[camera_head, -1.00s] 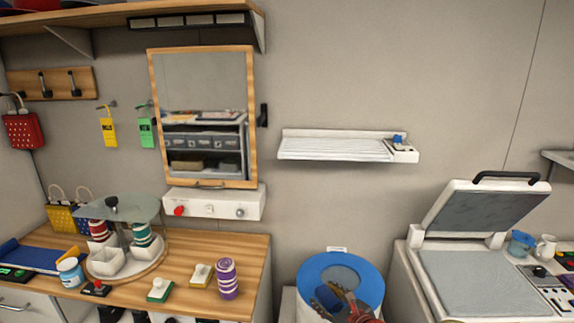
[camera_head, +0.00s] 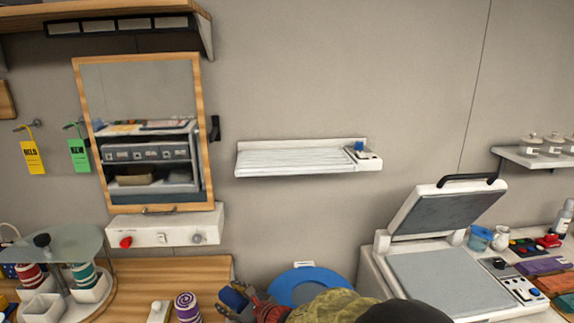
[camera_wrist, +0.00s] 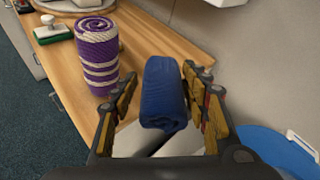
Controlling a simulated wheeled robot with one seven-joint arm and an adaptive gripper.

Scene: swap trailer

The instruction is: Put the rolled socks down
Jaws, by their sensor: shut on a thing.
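A dark blue rolled bundle, the rolled socks (camera_wrist: 164,92), sits between the two fingers of my gripper (camera_wrist: 162,108) in the wrist view. My gripper is shut on it. In the head view the blue roll (camera_head: 234,298) shows at the bottom, with my gripper (camera_head: 243,307) partly cut off by the lower edge. It is to the right of a purple-and-white roll (camera_head: 187,307), near the right end of the wooden counter (camera_head: 172,271). In the wrist view the purple-and-white roll (camera_wrist: 97,55) stands upright on the counter, left of the held socks and apart from them.
A round bin with a blue rim (camera_head: 306,279) stands right of the counter, partly hidden by my arm. A heat press (camera_head: 440,275) with a raised lid is further right. A carousel (camera_head: 60,270) with rolls stands at the left. A white shelf (camera_head: 295,158) hangs above.

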